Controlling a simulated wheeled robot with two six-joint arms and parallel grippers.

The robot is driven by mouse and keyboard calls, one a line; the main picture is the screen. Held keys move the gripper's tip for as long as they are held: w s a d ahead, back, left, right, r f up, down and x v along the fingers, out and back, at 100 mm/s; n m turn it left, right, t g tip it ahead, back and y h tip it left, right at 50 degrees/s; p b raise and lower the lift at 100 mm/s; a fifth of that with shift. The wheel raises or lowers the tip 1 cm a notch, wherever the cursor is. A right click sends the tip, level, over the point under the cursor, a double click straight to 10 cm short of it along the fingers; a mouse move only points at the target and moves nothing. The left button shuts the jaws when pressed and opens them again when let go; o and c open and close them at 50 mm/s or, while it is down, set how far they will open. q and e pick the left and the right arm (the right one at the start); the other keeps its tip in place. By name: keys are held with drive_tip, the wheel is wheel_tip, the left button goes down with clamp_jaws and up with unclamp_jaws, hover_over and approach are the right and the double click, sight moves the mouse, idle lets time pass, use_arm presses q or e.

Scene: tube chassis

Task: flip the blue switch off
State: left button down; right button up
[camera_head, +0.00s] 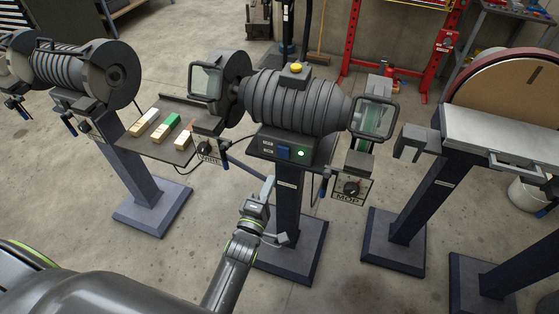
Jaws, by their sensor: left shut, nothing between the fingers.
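The blue switch (284,152) is on the front of the dark base box of the middle grinder (300,103). A green light (301,153) glows just right of the switch. My left gripper (268,184) is shut and empty. It points up in the picture, below and slightly left of the switch, in front of the pedestal, with a visible gap to the switch. The switch's exact tilt is too small to tell. My right gripper is not in view.
A yellow button (296,68) tops the grinder. Pedestals (288,210) stand close together. A shelf with polishing bars (160,130) is to the left, and a disc sander (500,90) is to the right. Dark control boxes (352,187) hang beside the grinder. Open concrete floor (190,250) lies front left.

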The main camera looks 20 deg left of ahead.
sight(283, 151)
use_arm(q)
drive_tip(key=w, duration=0.2)
drive_tip(key=w+b, duration=0.1)
drive_tip(key=w, duration=0.4)
drive_tip(key=shift+w+d+r, duration=0.1)
drive_tip(key=shift+w+r, duration=0.1)
drive_tip(key=shift+r, duration=0.2)
drive_tip(key=shift+w+r, duration=0.1)
drive_tip(key=shift+w, duration=0.55)
drive_tip(key=shift+w+r, duration=0.15)
